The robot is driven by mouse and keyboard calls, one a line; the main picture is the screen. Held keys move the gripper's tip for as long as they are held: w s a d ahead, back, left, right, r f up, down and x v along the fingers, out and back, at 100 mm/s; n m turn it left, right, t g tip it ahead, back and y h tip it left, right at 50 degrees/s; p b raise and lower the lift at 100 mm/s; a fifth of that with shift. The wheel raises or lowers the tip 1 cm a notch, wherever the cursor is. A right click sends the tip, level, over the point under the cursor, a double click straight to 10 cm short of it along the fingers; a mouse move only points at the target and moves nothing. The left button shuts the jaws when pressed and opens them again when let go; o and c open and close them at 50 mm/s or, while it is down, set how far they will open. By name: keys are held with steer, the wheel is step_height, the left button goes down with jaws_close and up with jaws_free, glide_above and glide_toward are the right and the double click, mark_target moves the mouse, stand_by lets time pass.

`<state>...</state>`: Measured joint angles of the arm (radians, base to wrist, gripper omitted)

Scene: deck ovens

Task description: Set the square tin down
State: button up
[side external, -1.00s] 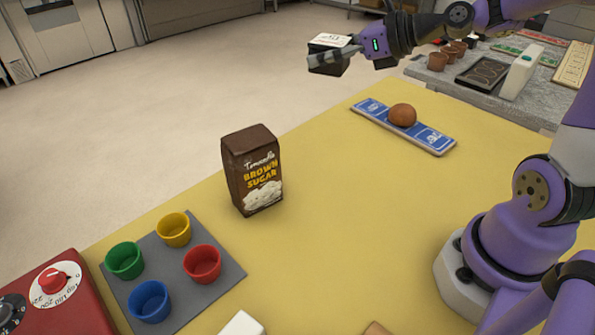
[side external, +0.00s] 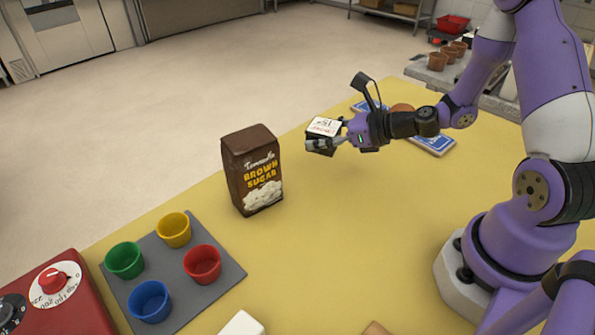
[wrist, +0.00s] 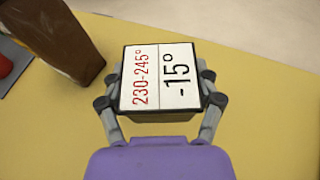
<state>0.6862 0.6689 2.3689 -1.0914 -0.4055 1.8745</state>
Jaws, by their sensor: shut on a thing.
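The square tin (side external: 325,127) is dark with a white printed top. It is held in my gripper (side external: 324,144), whose fingers press on two sides of it. In the wrist view the tin (wrist: 160,80) fills the middle, its label reading "230-245°" and "-15°", with my gripper (wrist: 160,98) shut on it from left and right. The tin is near the far edge of the yellow table (side external: 320,240), right of the brown sugar bag. I cannot tell whether its underside touches the table.
The brown sugar bag (side external: 252,172) stands upright left of the tin, also in the wrist view (wrist: 55,38). A blue board (side external: 432,144) is partly hidden behind my arm. A grey mat (side external: 222,283) carries several coloured cups. The table's middle is clear.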

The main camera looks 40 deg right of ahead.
mark_target(320, 165)
steer(key=shift+f, duration=2.35)
steer(key=shift+f, duration=0.15)
steer(key=o, duration=1.3)
